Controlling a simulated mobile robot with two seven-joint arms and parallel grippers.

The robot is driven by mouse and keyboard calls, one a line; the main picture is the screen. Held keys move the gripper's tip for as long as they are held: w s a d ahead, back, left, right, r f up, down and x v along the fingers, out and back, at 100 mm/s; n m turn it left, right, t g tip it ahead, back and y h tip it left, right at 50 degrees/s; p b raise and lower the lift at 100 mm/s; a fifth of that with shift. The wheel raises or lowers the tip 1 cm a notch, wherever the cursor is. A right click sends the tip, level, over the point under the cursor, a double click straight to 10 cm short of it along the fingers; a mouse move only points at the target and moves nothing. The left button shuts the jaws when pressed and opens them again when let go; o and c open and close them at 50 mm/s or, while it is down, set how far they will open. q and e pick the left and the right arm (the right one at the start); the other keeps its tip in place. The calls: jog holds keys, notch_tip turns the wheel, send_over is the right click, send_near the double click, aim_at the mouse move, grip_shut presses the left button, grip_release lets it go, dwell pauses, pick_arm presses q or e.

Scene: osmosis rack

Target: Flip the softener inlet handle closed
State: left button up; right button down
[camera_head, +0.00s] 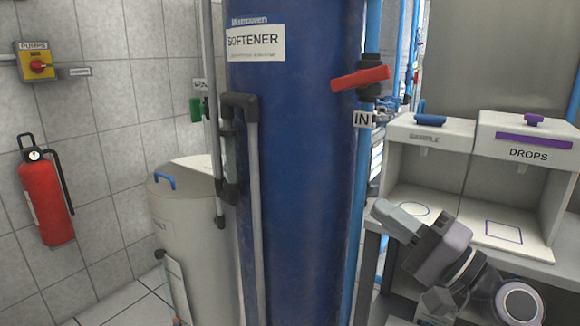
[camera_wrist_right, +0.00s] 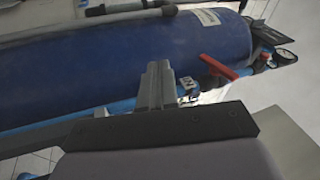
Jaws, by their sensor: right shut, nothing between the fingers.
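The softener inlet handle (camera_head: 360,78) is a red lever on a dark valve body on the blue pipe (camera_head: 357,220), just above the "IN" label (camera_head: 363,119). It lies nearly level across the pipe and points left in front of the blue softener tank (camera_head: 300,180). In the right wrist view the red handle (camera_wrist_right: 218,67) shows to the right of the fingers. My right gripper (camera_head: 388,213) is shut and empty, below and right of the handle and apart from it. Its closed fingers (camera_wrist_right: 157,75) also show in the wrist view. My left gripper is not in view.
At right, a white stand with "SAMPLE" (camera_head: 425,137) and "DROPS" (camera_head: 528,155) bays sits on a grey bench, close to my right arm. A grey pipe (camera_head: 254,210) runs in front of the tank. A fire extinguisher (camera_head: 45,200) hangs at far left.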

jog(key=s+f+n+g+h, duration=0.1)
jog(key=s+f+h, duration=0.15)
jog(key=f, duration=0.75)
jog(key=s+f+n+h, duration=0.2)
jog(key=f+h, duration=0.2)
jog(key=f, duration=0.6)
jog(key=s+d+f+n+g+h, duration=0.25)
jog(key=s+f+n+h, duration=0.4)
jog(key=s+f, duration=0.95)
pick_arm(q)
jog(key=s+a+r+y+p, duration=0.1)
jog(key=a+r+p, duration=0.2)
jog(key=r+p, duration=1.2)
jog(key=p, duration=0.5)
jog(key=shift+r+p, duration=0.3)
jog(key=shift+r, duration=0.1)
pick_arm(e)
notch_tip(320, 180, up, 14)
jog(key=s+d+g, duration=0.1)
jog(key=d, duration=0.1)
jog(key=shift+s+d, duration=0.3)
jog(key=shift+d, duration=0.1)
